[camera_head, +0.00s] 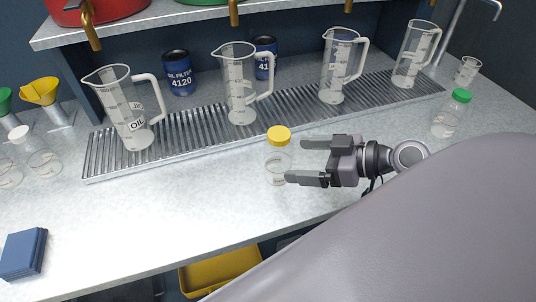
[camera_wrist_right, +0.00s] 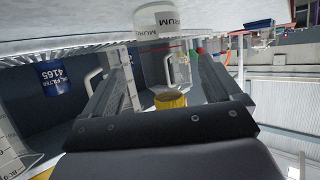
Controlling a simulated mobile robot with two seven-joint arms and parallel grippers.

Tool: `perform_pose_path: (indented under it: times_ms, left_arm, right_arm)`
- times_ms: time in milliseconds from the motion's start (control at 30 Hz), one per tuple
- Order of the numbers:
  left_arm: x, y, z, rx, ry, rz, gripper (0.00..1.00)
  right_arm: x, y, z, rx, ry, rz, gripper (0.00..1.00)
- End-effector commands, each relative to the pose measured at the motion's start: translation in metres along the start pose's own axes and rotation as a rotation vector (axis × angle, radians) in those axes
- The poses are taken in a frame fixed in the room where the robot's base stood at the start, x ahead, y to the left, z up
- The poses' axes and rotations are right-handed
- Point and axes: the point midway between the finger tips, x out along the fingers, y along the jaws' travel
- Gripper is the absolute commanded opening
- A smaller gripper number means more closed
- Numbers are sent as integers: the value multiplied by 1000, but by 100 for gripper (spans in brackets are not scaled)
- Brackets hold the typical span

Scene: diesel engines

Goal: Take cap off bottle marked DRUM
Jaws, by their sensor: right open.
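A clear bottle with a yellow cap (camera_head: 279,135) stands upright on the bench in front of the metal grate. The cap is on the bottle. In the right wrist view, which appears upside down, the clear bottle (camera_wrist_right: 158,20) carries lettering that seems to read DRUM, and its yellow cap (camera_wrist_right: 170,100) shows between the fingers. My right gripper (camera_head: 297,160) is open and empty, just right of the bottle with its fingers pointing at it. I cannot tell whether a finger touches it. My left gripper is not in view.
Several clear measuring jugs (camera_head: 128,107) stand on the metal grate (camera_head: 195,128) behind. A green-capped bottle (camera_head: 452,113) stands at the right. Blue folded cloths (camera_head: 22,252) lie at the front left. The bench left of the bottle is clear.

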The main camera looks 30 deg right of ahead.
Motion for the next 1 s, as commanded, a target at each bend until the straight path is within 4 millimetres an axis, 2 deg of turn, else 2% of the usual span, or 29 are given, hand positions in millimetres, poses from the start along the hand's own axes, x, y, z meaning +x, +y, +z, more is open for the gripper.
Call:
perform_pose_path:
  times_ms: [433, 733, 767, 900, 933, 1000]
  left_arm:
    - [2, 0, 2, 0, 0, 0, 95]
    - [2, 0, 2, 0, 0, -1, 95]
    - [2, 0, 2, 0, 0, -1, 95]
    - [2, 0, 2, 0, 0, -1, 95]
    - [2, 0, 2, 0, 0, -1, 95]
    - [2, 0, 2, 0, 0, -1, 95]
  right_arm:
    - [59, -2, -2, 0, 4, -2, 92]
    - [66, -2, -2, -2, 2, 0, 92]
    - [66, -2, -2, -2, 2, 0, 88]
    - [66, -2, -2, -2, 2, -1, 43]
    - [66, -2, -2, -2, 2, -1, 34]
    - [66, -2, -2, -2, 3, 0, 34]
